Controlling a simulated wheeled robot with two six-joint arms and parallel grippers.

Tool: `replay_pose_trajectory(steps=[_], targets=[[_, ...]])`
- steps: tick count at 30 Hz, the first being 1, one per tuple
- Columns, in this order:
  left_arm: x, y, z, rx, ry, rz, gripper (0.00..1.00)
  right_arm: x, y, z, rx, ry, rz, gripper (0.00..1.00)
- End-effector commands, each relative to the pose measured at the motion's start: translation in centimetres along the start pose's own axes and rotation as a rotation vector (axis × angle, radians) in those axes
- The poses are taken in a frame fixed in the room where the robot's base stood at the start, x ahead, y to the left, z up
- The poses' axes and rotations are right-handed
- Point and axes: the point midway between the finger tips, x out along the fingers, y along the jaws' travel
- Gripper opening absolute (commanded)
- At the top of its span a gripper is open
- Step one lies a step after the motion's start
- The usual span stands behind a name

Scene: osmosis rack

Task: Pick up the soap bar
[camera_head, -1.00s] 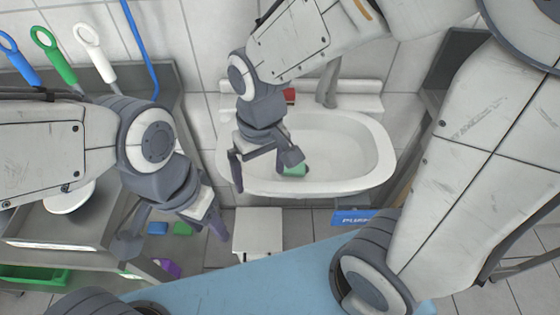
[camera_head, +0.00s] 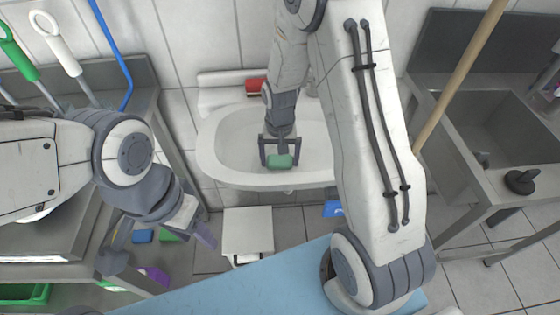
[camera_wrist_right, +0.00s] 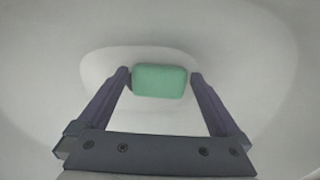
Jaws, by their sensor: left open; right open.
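The green soap bar (camera_head: 280,161) lies in the white sink basin (camera_head: 225,150). In the right wrist view the soap bar (camera_wrist_right: 160,81) sits between the fingertips of my right gripper (camera_wrist_right: 160,78), with small gaps at its sides. My right gripper (camera_head: 280,158) is open and reaches down into the basin, its fingers on either side of the soap. I cannot tell how far the fingertips are from the basin floor. My left gripper (camera_head: 158,250) is open and empty, at the left, away from the sink.
A red item (camera_head: 254,86) rests on the sink's back ledge. A white bin (camera_head: 247,232) stands on the floor below. A metal sink unit (camera_head: 497,135) with a plunger (camera_head: 521,181) is at the right. A wooden pole (camera_head: 462,75) leans there.

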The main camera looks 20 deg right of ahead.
Motion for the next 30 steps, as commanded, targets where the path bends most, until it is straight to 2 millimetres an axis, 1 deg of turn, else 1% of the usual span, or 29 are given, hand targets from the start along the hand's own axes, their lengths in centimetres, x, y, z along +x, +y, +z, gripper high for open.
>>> replay_pose_trajectory(steps=[1, 3, 10, 11, 12, 14, 15, 23, 26, 29, 30], targets=[[0.0, 0.0, 0.0, 0.000, 0.000, 0.000, 0.50, 0.5, 0.0, 0.0, 0.000, -0.001, 0.000, 1.00], [0.1, 0.0, 0.0, 0.000, 0.000, 0.000, 0.50, 0.9, 0.0, 0.0, 0.000, 0.000, 0.000, 1.00], [0.1, 0.0, 0.0, 0.000, 0.000, 0.000, 0.50, 0.9, 0.0, 0.0, 0.000, 0.002, -0.001, 1.00], [0.1, 0.0, 0.0, 0.000, 0.000, 0.000, 0.50, 0.9, 0.0, 0.0, 0.000, 0.001, -0.001, 0.89], [0.1, 0.0, 0.0, 0.000, 0.000, 0.000, 0.50, 0.9, 0.0, 0.0, 0.000, 0.002, -0.001, 0.73], [0.1, 0.0, 0.0, 0.000, 0.000, 0.000, 0.50, 0.9, 0.0, 0.0, 0.000, 0.001, -0.001, 0.50], [0.1, 0.0, 0.0, 0.000, 0.000, 0.000, 0.50, 0.9, 0.0, 0.0, 0.000, 0.001, -0.001, 0.35], [0.1, 0.0, 0.0, 0.000, 0.000, 0.000, 0.50, 0.8, 0.0, 0.0, 0.000, 0.002, -0.001, 0.35], [0.1, 0.0, 0.0, 0.000, 0.000, 0.000, 0.50, 0.4, 0.0, -0.1, 0.000, 0.004, -0.002, 0.35], [0.2, 0.0, 0.0, 0.000, 0.000, 0.000, 0.50, -0.5, -0.1, -0.1, 0.000, 0.005, -0.002, 0.35], [0.4, 0.0, 0.0, 0.000, 0.000, 0.000, 0.50, -0.3, 0.0, 0.6, -0.002, 0.001, 0.000, 0.35]])
